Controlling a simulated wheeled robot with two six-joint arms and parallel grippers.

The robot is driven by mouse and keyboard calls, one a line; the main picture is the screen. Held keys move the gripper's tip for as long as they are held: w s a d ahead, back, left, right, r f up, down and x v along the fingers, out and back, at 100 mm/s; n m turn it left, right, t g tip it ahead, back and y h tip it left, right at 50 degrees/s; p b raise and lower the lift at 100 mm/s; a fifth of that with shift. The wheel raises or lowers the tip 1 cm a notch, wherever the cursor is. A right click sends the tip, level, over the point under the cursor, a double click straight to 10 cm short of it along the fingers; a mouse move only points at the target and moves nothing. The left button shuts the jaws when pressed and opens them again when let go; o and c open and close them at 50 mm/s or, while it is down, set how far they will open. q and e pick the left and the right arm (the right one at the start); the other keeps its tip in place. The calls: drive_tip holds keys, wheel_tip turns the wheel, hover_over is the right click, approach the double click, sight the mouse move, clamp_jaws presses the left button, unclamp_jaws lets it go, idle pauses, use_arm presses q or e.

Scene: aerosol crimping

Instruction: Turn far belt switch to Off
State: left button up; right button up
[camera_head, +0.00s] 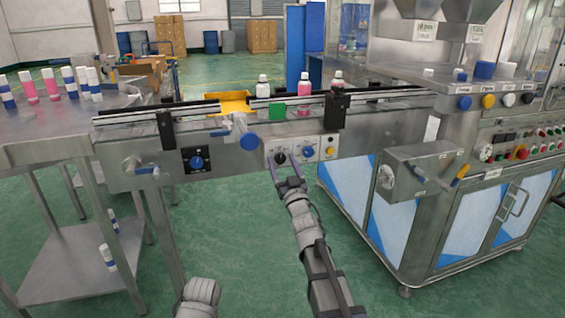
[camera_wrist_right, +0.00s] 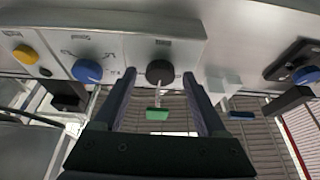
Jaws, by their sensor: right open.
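The belt switch panel (camera_head: 296,151) is a pale plate on the front of the conveyor. Its black rotary knob (camera_head: 281,158) is at the left end in the head view. The knob (camera_wrist_right: 160,71) also shows in the right wrist view, between the fingertips; its setting is too small to read. My right gripper (camera_head: 285,174) is open just in front of and below the knob, with one finger to each side. In the wrist view the right gripper (camera_wrist_right: 160,85) shows no clear contact with the knob. My left gripper is out of view.
A blue knob (camera_head: 309,152) and a yellow button (camera_head: 329,151) sit close beside the black knob. A separate dark panel with a blue dial (camera_head: 196,162) is further left. Bottles (camera_head: 304,87) stand on the conveyor.

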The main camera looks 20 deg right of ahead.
drive_tip(key=shift+c, duration=0.2)
clamp_jaws()
idle(0.3)
drive_tip(key=shift+n, duration=0.3)
drive_tip(key=n+y, duration=0.1)
drive_tip(key=n, duration=0.2)
drive_tip(key=n+y+p, duration=0.1)
drive_tip(key=n+y, duration=0.1)
drive_tip(key=n, duration=0.1)
drive_tip(key=shift+d+r+g, duration=0.15)
drive_tip(key=shift+d+g, duration=0.05)
drive_tip(key=shift+g, duration=0.2)
drive_tip(key=n+g+y+p, duration=0.1)
drive_tip(key=n, duration=0.2)
drive_tip(key=n+y+p, duration=0.1)
drive_tip(key=n+y, duration=0.1)
drive_tip(key=n, duration=0.2)
drive_tip(key=shift+g, duration=0.4)
drive_tip(key=shift+n, duration=0.3)
